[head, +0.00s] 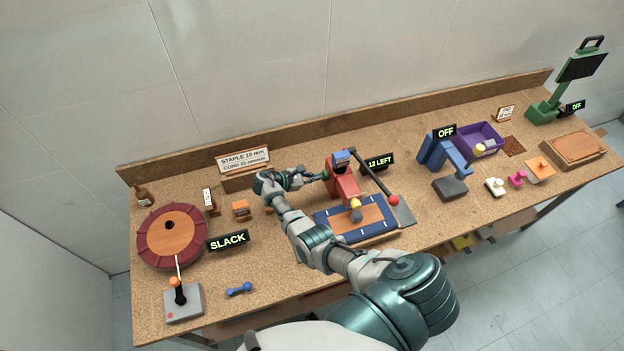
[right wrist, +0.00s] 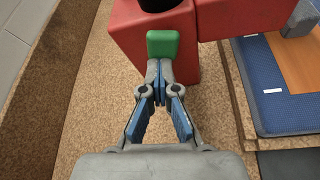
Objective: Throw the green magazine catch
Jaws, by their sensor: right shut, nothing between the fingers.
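The green magazine catch (right wrist: 163,43) is a small rounded block on the side of the red stapler body (right wrist: 194,70) in the right wrist view. My right gripper (right wrist: 160,70) is shut and empty. Its fingertips are right at the lower edge of the catch; I cannot tell whether they touch it. In the head view my right gripper (head: 316,178) reaches the left side of the red stapler (head: 343,185), and the catch there is tiny beside the fingertips. My left gripper is not in view.
A blue-edged pad with a wooden panel (head: 330,222) lies in front of the stapler. A red-knobbed lever (head: 376,176) and a "12 LEFT" display (head: 379,163) stand to its right. An orange block (head: 240,208) and a red drum (head: 153,240) are to the left.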

